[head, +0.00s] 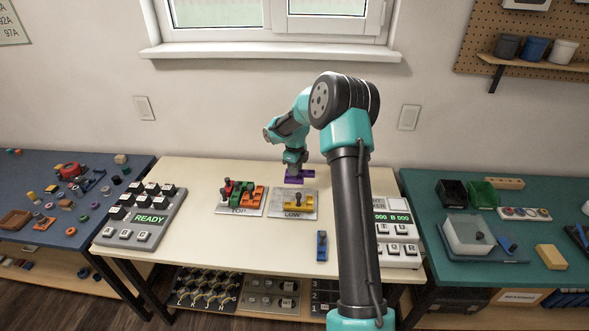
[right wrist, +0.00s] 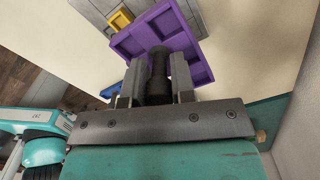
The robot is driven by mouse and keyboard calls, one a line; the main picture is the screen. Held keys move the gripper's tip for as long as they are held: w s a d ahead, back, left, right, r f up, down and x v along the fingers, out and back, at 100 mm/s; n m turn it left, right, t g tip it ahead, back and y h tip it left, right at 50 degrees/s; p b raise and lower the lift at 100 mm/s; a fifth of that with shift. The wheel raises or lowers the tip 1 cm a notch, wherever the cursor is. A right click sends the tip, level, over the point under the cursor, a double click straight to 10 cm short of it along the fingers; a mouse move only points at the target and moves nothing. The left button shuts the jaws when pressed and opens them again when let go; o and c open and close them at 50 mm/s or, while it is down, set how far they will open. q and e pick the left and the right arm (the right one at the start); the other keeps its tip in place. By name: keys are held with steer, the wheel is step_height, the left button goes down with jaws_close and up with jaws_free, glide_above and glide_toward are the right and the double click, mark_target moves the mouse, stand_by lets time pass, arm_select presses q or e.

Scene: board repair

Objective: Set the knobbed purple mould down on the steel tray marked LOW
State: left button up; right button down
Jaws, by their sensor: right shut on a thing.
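The purple mould (head: 300,174) is at the back edge of the steel tray marked LOW (head: 309,195) in the head view. My right gripper (head: 294,166) is shut on its dark knob, which shows between the fingers in the right wrist view (right wrist: 158,72). There the purple mould (right wrist: 197,66) shows as shallow open compartments and covers part of the grey tray (right wrist: 98,12). I cannot tell whether it touches the tray or the table. A yellow mould (head: 300,206) with a dark knob sits on the LOW tray. My left gripper is not in view.
The tray marked TOP (head: 224,207) holds red, green and orange moulds at the left. A blue knobbed piece (head: 321,247) lies in front. A READY key panel (head: 150,217) stands far left, a white keyed device (head: 398,247) right, partly behind my arm.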

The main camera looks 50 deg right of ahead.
steer(key=shift+f, duration=4.5)
steer(key=shift+f, duration=0.5)
steer(key=c, duration=0.9)
jaws_free()
steer(key=shift+r, duration=0.15)
step_height(320, 180, up, 17)
steer(key=shift+r, duration=0.1)
